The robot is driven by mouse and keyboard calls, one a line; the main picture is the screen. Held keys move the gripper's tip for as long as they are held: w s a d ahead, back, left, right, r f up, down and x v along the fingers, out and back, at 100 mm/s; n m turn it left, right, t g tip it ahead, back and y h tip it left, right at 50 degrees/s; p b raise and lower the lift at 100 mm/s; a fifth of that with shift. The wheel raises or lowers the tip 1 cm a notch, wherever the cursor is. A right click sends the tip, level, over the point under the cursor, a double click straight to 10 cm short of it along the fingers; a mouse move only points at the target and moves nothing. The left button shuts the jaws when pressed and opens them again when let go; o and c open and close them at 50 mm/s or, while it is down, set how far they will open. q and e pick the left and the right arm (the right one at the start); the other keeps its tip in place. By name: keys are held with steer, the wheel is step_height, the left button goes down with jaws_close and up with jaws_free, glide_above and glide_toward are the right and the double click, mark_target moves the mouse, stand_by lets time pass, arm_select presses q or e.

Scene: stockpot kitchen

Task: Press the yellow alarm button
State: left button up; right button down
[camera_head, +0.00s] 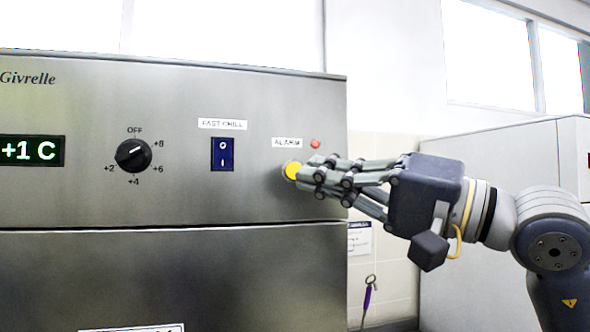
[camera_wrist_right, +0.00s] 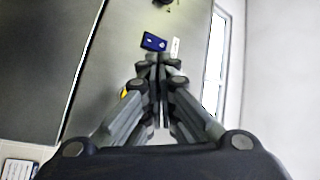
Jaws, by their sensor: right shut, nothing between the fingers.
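The yellow alarm button (camera_head: 291,171) is on the steel front panel, below the ALARM label (camera_head: 287,142). A small red light (camera_head: 315,144) is right of the label. My right gripper (camera_head: 302,172) is shut and empty. Its fingertips overlap the right edge of the button in the head view; I cannot tell whether they touch it. In the right wrist view a sliver of the yellow button (camera_wrist_right: 123,93) shows left of the shut fingers (camera_wrist_right: 155,62), the rest hidden behind them. My left gripper is not in view.
Left of the button on the panel are the blue FAST CHILL switch (camera_head: 222,154), a black dial (camera_head: 133,155) and a display (camera_head: 31,151) reading +1 C. A steel cabinet (camera_head: 490,200) stands behind my right arm. A purple-handled tool (camera_head: 369,292) hangs on the tiled wall.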

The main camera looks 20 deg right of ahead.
mark_target(294, 171)
steer(key=w+p, duration=0.2)
steer(key=w, duration=0.6)
steer(key=shift+a, duration=0.2)
stand_by(1.2)
steer(key=shift+w, duration=0.35)
steer(key=shift+w, duration=0.4)
stand_by(0.6)
steer(key=shift+s, duration=0.8)
steer(key=shift+s+f+b, duration=0.1)
steer(key=shift+b, duration=0.25)
